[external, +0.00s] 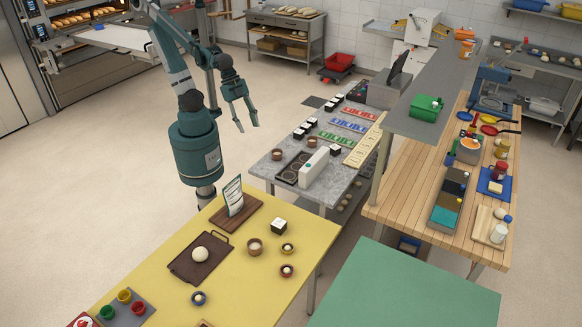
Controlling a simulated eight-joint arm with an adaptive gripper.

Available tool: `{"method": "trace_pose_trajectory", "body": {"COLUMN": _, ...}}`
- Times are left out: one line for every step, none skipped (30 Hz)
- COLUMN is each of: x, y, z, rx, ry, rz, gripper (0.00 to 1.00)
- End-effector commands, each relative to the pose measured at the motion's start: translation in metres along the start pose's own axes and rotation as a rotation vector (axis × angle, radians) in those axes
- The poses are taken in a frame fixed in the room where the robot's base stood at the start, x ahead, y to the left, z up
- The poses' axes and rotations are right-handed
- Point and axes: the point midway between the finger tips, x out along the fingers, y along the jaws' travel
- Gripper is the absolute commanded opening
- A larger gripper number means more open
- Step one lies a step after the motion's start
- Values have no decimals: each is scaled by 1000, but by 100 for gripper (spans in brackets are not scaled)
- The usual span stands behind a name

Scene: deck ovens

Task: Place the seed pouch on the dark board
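My gripper (248,127) hangs above the floor, left of the grey counter, with its fingers apart and nothing visible between them. On the yellow table, a dark brown board (252,215) lies near the far edge, with an upright white printed card or packet (234,195) on it. A darker brown board or tray (186,268) lies closer, with a pale round dough ball (200,253) on it. Similar ones stand on the grey counter. I cannot tell which item is the seed pouch.
The grey counter (262,167) carries a black tray, a long white box (314,166) and colored racks. A raised grey shelf (440,75) stands right.

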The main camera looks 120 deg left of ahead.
Motion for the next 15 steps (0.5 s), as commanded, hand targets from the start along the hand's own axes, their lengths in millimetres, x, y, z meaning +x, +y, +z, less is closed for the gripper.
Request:
{"method": "trace_pose_trajectory", "body": {"x": -5, "y": -4, "z": 6, "rx": -39, "ry": 12, "rz": -13, "gripper": 38}}
{"method": "trace_pose_trajectory", "body": {"x": -8, "y": -7, "z": 8, "rx": -64, "ry": 20, "rz": -21, "gripper": 38}}
{"method": "trace_pose_trajectory", "body": {"x": -12, "y": -11, "z": 11, "rx": -97, "ry": 30, "rz": -30, "gripper": 38}}
{"method": "trace_pose_trajectory", "body": {"x": -15, "y": -14, "z": 14, "rx": -120, "ry": 38, "rz": -38, "gripper": 38}}
{"method": "trace_pose_trajectory", "body": {"x": -18, "y": -16, "z": 16, "rx": -145, "ry": 47, "rz": -45, "gripper": 38}}
{"method": "trace_pose_trajectory", "body": {"x": -22, "y": -19, "z": 19, "rx": -176, "ry": 57, "rz": -54, "gripper": 38}}
{"method": "trace_pose_trajectory", "body": {"x": -24, "y": -22, "z": 22, "rx": -199, "ry": 65, "rz": -62, "gripper": 38}}
{"method": "trace_pose_trajectory", "body": {"x": -27, "y": -24, "z": 24, "rx": -223, "ry": 74, "rz": -69, "gripper": 38}}
{"method": "trace_pose_trajectory", "body": {"x": -30, "y": -27, "z": 27, "rx": -253, "ry": 84, "rz": -77, "gripper": 38}}
{"method": "trace_pose_trajectory", "body": {"x": -32, "y": -29, "z": 29, "rx": -273, "ry": 92, "rz": -83, "gripper": 38}}
{"method": "trace_pose_trajectory", "body": {"x": -35, "y": -31, "z": 31, "rx": -293, "ry": 100, "rz": -88, "gripper": 38}}
{"method": "trace_pose_trajectory", "body": {"x": -38, "y": -33, "z": 34, "rx": -317, "ry": 109, "rz": -94, "gripper": 38}}
{"method": "trace_pose_trajectory", "body": {"x": -39, "y": -35, "z": 36, "rx": -334, "ry": 115, "rz": -98, "gripper": 38}}
{"method": "trace_pose_trajectory", "body": {"x": -41, "y": -36, "z": 37, "rx": -349, "ry": 121, "rz": -102, "gripper": 38}}
{"method": "trace_pose_trajectory", "body": {"x": -42, "y": -38, "z": 38, "rx": -366, "ry": 129, "rz": -107, "gripper": 38}}
